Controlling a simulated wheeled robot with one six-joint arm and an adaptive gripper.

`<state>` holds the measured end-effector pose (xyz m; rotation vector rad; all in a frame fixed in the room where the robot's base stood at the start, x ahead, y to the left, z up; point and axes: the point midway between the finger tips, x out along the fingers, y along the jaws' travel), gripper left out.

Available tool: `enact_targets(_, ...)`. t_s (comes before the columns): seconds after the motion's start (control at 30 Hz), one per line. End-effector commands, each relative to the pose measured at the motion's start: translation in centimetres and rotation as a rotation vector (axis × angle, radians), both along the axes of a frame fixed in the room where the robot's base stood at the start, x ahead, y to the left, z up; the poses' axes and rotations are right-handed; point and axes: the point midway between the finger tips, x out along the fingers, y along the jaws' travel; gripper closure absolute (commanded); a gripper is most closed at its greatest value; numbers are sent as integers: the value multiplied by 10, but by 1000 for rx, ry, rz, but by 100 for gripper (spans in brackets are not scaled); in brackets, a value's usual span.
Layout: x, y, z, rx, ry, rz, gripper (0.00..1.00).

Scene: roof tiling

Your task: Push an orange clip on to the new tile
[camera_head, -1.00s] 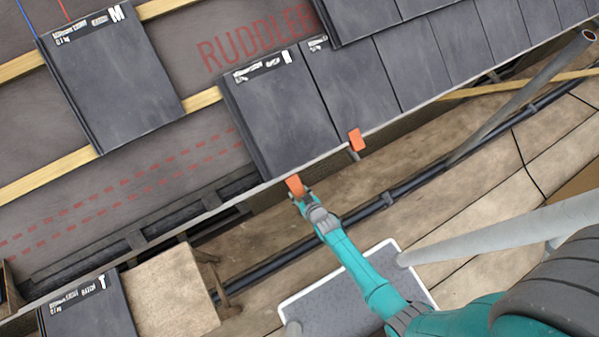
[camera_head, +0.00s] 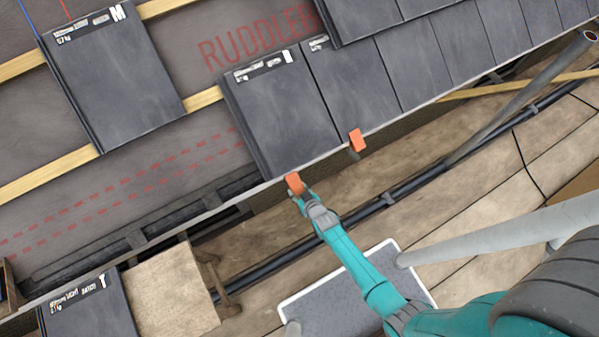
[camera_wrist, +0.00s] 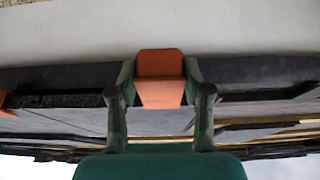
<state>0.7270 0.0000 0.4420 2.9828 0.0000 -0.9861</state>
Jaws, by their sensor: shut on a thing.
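An orange clip (camera_head: 295,184) is at the lower edge of the dark grey new tile (camera_head: 282,115), near that tile's bottom left corner. My gripper (camera_head: 302,194) is shut on this clip from the side away from the roof. In the wrist view the clip (camera_wrist: 160,78) sits between my two fingers (camera_wrist: 160,95), in front of the tile edge. How far the clip is seated on the tile cannot be told. A second orange clip (camera_head: 357,140) is at the lower edge of the neighbouring tile (camera_head: 362,90), apart from my gripper.
A loose tile (camera_head: 113,75) lies on the battens at upper left. Another tile (camera_head: 88,307) lies at lower left beside a wooden board (camera_head: 170,290). A grey pole (camera_head: 520,100) slants at right. A dark pipe (camera_head: 400,190) runs below the eave.

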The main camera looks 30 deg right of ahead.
Motion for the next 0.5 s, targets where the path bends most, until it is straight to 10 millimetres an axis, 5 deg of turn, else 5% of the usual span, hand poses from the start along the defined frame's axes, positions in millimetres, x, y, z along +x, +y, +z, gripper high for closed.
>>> enact_targets(0.5, 10, 0, 6, 0, 0, 0, 100)
